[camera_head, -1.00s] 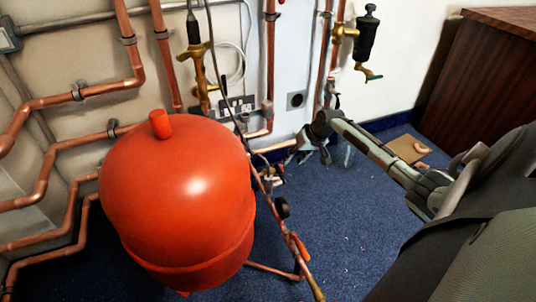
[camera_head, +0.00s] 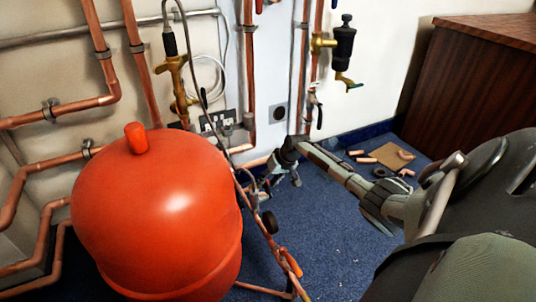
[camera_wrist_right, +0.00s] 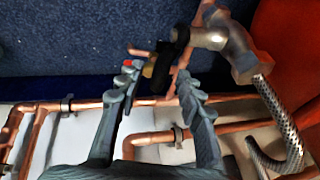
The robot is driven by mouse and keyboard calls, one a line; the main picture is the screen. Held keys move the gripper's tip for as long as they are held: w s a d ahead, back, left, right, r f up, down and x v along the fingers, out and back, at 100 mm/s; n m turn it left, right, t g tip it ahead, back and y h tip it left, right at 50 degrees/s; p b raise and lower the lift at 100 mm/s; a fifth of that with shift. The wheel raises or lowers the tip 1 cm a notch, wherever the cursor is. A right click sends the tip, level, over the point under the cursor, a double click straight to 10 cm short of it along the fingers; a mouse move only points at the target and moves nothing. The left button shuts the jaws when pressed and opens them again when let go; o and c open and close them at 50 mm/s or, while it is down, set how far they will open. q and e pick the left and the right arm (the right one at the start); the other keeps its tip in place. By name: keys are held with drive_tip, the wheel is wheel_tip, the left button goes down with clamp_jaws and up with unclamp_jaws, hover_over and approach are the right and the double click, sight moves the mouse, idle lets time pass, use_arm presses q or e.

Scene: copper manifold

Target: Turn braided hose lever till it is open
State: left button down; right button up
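The braided hose (camera_wrist_right: 280,118) hangs from a silver elbow fitting at the right of the right wrist view. A dark lever (camera_wrist_right: 181,42) sits beside that fitting, with a brass valve part (camera_wrist_right: 158,68) next to it. My right gripper (camera_wrist_right: 158,79) is open, its two fingers spread below the lever and brass part; I cannot tell whether they touch. In the head view my right gripper (camera_head: 276,182) is low beside the red vessel, near the pipework, and the lever is not clear there. My left gripper is not in view.
The large red vessel (camera_head: 165,215) stands close left of my right gripper. Copper pipes (camera_head: 248,75) and brass valves (camera_head: 178,85) line the wall. Loose copper pieces lie near a brown board (camera_head: 390,156) on the blue carpet (camera_head: 335,240). A wooden cabinet (camera_head: 470,85) stands at right.

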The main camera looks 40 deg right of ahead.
clamp_jaws()
idle(0.3)
